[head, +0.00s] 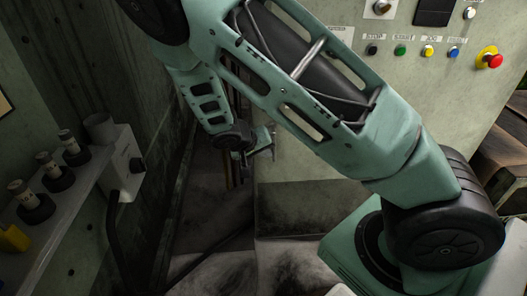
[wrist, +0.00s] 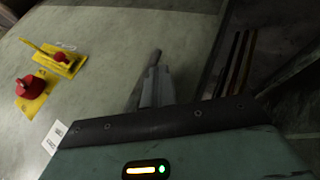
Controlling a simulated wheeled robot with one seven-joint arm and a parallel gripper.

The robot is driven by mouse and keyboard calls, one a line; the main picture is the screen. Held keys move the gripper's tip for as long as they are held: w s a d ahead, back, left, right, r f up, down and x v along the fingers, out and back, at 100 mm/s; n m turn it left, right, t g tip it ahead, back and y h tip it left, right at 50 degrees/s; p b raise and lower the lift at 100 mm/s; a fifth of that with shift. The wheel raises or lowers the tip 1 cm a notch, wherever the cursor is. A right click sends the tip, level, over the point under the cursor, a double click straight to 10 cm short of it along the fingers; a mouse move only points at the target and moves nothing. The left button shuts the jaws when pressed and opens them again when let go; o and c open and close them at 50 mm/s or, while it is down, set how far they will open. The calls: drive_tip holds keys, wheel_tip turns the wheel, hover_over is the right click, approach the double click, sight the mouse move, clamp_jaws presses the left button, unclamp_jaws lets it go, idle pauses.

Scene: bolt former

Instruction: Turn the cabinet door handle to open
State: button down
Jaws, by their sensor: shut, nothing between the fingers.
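The cabinet (head: 330,150) is a pale grey-green panel behind my arm in the head view. Its face also fills the left of the wrist view (wrist: 100,35). There, a yellow plate (wrist: 62,64) with a lever-like bar and a small red part sits on the face at the upper left. I cannot tell whether this is the door handle. My gripper (head: 268,143) is small and partly hidden at the end of my arm, near the cabinet's left edge. In the wrist view the gripper's grey fingers (wrist: 156,75) are together and empty, apart from the yellow plate.
A red knob on a yellow base (wrist: 33,87) sits left of the plate. A button row with a red emergency stop (head: 490,58) is at upper right in the head view. A shelf (head: 70,205) with several cylindrical parts stands at left. Dark vertical bars (wrist: 236,62) stand right of the fingers.

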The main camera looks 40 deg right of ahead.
drive_tip(key=h, duration=0.1)
drive_tip(key=s+d+n+g+h+p, duration=0.1)
drive_tip(key=h, duration=0.1)
drive_tip(key=shift+d+f, duration=0.2)
drive_tip(key=shift+s+d+r+n+g+h+p, duration=0.15)
drive_tip(key=shift+s+d+r+n+g+h, duration=0.55)
drive_tip(key=shift+h, duration=1.25)
drive_tip(key=shift+s+d+r+n+t+h+p, duration=0.15)
drive_tip(key=shift+s+d+r+n+h, duration=0.15)
drive_tip(key=shift+d+n+h, duration=0.95)
drive_tip(key=shift+s+d+r+n+g+h+p, duration=0.15)
drive_tip(key=shift+s+d+r+n+g+h, duration=0.65)
drive_tip(key=shift+h, duration=1.8)
drive_tip(key=shift+w+a+f+n+t, duration=0.2)
drive_tip(key=shift+a+f+n+t, duration=0.15)
drive_tip(key=shift+t, duration=0.2)
drive_tip(key=a+f+b, duration=0.2)
drive_tip(key=a+f, duration=0.6)
drive_tip(key=a, duration=0.1)
drive_tip(key=shift+a, duration=0.3)
